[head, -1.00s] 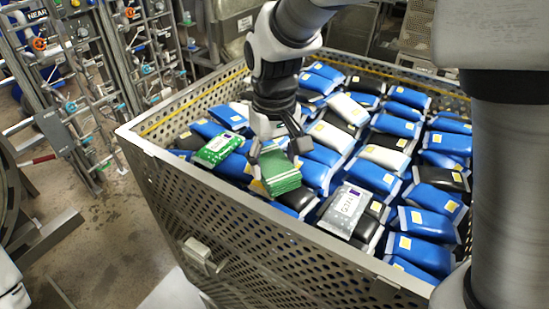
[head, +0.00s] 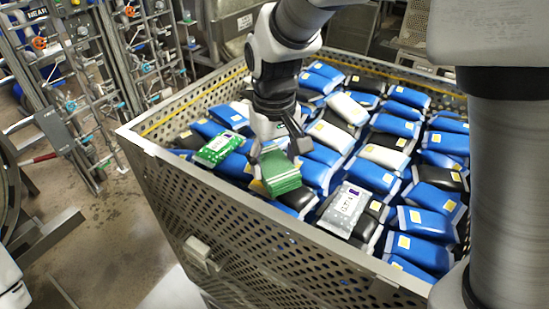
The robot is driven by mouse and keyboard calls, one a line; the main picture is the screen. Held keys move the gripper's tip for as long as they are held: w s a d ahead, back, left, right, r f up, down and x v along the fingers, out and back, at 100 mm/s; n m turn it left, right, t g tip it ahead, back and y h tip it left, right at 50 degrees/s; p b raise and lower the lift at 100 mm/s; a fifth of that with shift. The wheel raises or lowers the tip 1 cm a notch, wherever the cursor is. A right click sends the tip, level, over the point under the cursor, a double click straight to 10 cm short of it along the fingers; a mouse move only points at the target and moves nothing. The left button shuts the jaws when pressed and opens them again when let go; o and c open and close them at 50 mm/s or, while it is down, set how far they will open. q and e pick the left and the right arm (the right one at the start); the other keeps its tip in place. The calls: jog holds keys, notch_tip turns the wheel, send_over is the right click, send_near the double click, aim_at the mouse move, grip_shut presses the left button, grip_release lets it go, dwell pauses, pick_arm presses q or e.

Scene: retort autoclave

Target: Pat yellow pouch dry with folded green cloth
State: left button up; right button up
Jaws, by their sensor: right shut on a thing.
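The folded green cloth (head: 280,176) is a stack with pale stripes, over the pouches at the near left part of the perforated metal basket (head: 290,236). My right gripper (head: 276,158) comes down from above and is shut on the cloth. I see no plainly yellow pouch; whatever lies under the cloth is hidden. A green printed pouch (head: 217,148) lies to the left of the cloth, and a silver-grey printed pouch (head: 345,207) lies to its right. The cloth is apart from both. My left gripper is not in view.
Several blue, black and white pouches with yellow labels fill the basket, such as a blue one (head: 372,177). The basket's raised rim (head: 150,147) runs along the near side. Pipework with valves (head: 100,75) stands at the left above open floor (head: 120,240).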

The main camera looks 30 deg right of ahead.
notch_tip(320, 180, up, 3)
jog(key=shift+f+p, duration=0.15)
jog(key=shift+p, duration=1)
notch_tip(320, 180, up, 2)
jog(key=shift+r, duration=1.1)
jog(key=shift+f, duration=0.1)
